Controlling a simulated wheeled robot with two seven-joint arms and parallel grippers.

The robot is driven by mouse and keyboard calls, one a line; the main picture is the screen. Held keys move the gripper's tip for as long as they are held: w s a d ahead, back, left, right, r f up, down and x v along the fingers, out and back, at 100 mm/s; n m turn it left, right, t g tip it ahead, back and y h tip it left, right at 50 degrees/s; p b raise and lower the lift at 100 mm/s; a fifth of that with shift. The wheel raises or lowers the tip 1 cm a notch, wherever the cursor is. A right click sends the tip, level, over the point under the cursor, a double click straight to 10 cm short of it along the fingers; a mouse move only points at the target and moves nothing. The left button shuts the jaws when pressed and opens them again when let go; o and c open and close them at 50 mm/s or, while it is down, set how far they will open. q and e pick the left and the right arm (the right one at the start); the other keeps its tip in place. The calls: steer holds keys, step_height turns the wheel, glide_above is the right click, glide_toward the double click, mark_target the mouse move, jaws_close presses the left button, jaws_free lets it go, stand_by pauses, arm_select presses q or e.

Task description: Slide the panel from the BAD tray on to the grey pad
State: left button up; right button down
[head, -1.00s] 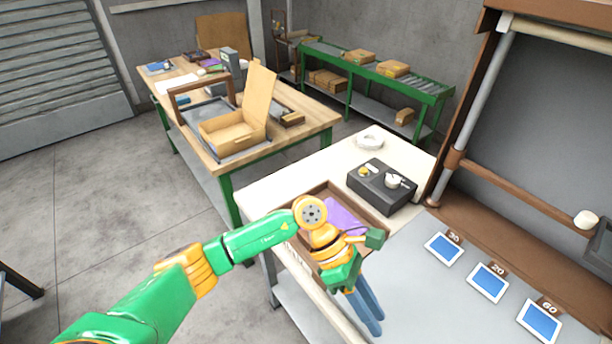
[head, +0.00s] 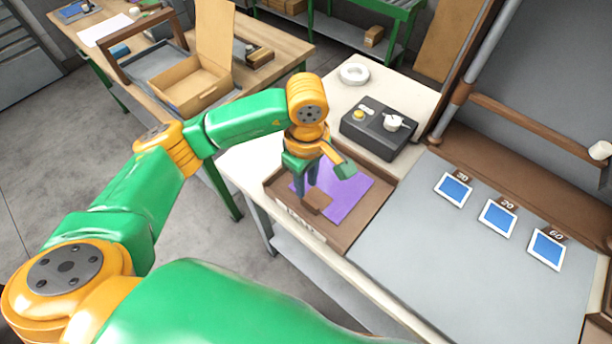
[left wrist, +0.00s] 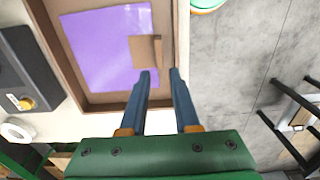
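The purple panel (head: 345,198) lies in the brown BAD tray (head: 375,212), whose front label is too small to read clearly. A small brown block with an upright rib (head: 318,203) sits on the panel. My left gripper (head: 307,190) points down over the tray's left part, close to this block. In the left wrist view the two blue fingers (left wrist: 160,73) are apart, with the panel (left wrist: 100,50) and the block (left wrist: 143,51) just beyond the tips. Nothing is between the fingers as far as I can see. The grey pad (head: 400,270) lies right of the tray. My right gripper is not in view.
Three blue cards marked 30 (head: 453,190), 20 (head: 497,217) and 60 (head: 546,249) lie on the pad. A dark control box (head: 378,130) and a white ring (head: 354,74) stand behind the tray. The tray has raised walls.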

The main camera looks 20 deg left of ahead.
mark_target(305, 198)
arm_select(q)
steer(key=f, duration=0.1)
steer(key=f+p, duration=0.1)
steer(key=f, duration=0.3)
steer(key=shift+w+a+f, duration=0.1)
steer(key=shift+a+f, duration=0.05)
steer(key=shift+a, duration=0.15)
steer(key=shift+d+f+p, duration=0.15)
steer(key=shift+f+p, duration=0.2)
steer(key=shift+f, duration=0.45)
jaws_close()
